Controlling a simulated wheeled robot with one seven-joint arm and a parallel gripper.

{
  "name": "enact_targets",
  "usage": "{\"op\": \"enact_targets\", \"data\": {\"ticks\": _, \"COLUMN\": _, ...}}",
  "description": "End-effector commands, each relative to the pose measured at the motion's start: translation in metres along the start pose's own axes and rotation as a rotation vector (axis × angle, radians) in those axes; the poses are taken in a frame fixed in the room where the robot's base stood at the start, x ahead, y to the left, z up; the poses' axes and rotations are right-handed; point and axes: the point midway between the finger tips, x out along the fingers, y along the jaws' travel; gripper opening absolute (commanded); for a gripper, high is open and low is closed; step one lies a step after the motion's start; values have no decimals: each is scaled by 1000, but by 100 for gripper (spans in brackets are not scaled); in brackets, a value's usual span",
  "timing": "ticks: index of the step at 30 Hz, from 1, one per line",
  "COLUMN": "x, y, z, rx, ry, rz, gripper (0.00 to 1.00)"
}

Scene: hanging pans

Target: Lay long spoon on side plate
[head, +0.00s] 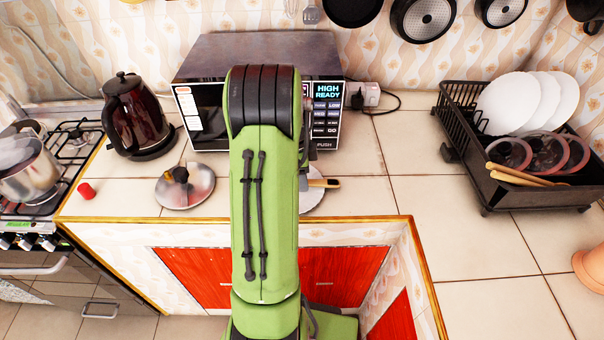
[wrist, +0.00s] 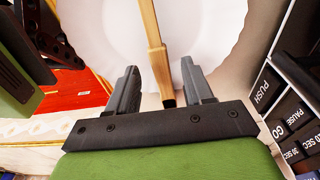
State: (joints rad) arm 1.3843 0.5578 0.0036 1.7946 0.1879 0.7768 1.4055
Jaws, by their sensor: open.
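A white side plate (head: 312,203) lies on the counter in front of the microwave, mostly hidden behind my arm in the head view. It fills the upper middle of the wrist view (wrist: 222,45). A wooden handle, seemingly the long spoon (wrist: 153,40), lies over the plate, with its near end between my fingers. A short stretch of it shows beside my arm in the head view (head: 325,183). Its far end is out of view. My gripper (wrist: 159,66) is open, one finger on each side of the handle, with gaps visible. The head view hides my gripper.
The microwave (head: 327,120) stands close behind the plate, its buttons near my gripper. A pot lid (head: 185,188) and kettle (head: 133,115) are to the left. A dish rack (head: 470,150) holds plates and wooden utensils (head: 520,176) at right. Counter between plate and rack is clear.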

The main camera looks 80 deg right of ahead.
Motion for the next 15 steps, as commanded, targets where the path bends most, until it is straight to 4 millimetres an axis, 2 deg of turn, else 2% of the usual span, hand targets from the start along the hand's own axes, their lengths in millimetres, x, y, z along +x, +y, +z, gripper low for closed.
{"op": "enact_targets", "data": {"ticks": 4, "x": -4, "y": 0, "z": 0, "rx": 0, "ry": 0, "rz": -1, "gripper": 51}}
{"op": "enact_targets", "data": {"ticks": 7, "x": -20, "y": -1, "z": 0, "rx": -1, "ry": 0, "rz": -4, "gripper": 51}}
{"op": "enact_targets", "data": {"ticks": 15, "x": -98, "y": -1, "z": 0, "rx": 0, "ry": 1, "rz": -6, "gripper": 51}}
